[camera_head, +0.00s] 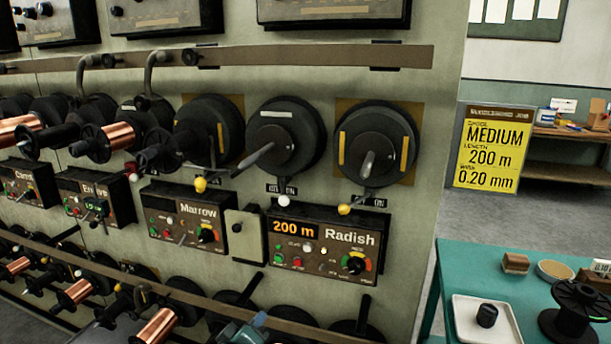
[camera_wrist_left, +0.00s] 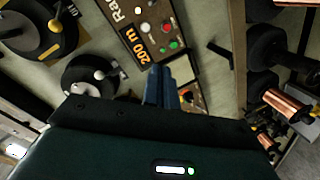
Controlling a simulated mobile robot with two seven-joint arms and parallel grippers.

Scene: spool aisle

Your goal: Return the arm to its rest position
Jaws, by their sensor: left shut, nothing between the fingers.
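My left gripper (camera_head: 260,318) shows at the bottom edge of the head view, in front of the lower row of the spool rack and below the Radish control box (camera_head: 325,243). In the left wrist view its blue fingers (camera_wrist_left: 158,82) are together with nothing between them. They point toward the rack, beside the Radish box (camera_wrist_left: 150,40). The box's display reads 200 m. Most of my left arm is outside the head view. My right gripper does not show.
Spool heads with levers and copper spools (camera_head: 108,140) stick out from the rack. A Marrow box (camera_head: 187,222) is left of the Radish box. A teal table (camera_head: 455,262) at right holds a white tray (camera_head: 462,310) and a black spool (camera_head: 575,312). A yellow sign (camera_head: 492,150) stands behind.

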